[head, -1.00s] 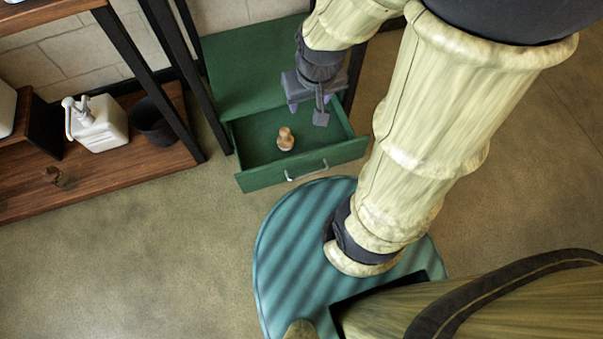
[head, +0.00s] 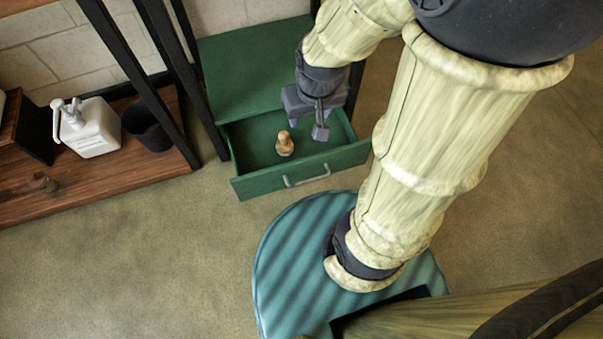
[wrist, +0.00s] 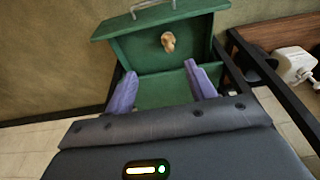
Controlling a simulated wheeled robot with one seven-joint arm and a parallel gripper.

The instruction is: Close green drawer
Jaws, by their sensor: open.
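The green drawer (head: 255,180) is pulled out from its green cabinet (head: 250,65), with a grey bar handle (head: 306,177) on its front. A small tan wooden object (head: 284,144) stands inside the drawer. My gripper (head: 307,128) is open and empty over the right back part of the drawer, apart from the handle. In the wrist view, the two purple fingers (wrist: 163,88) are spread, with the drawer (wrist: 190,40), the wooden object (wrist: 168,42) and the handle (wrist: 150,5) beyond them.
A wooden shelf (head: 100,180) with black posts stands left of the cabinet. It holds a white pump bottle (head: 92,128) and a dark bucket (head: 148,126). The floor (head: 130,260) in front of the shelf is clear.

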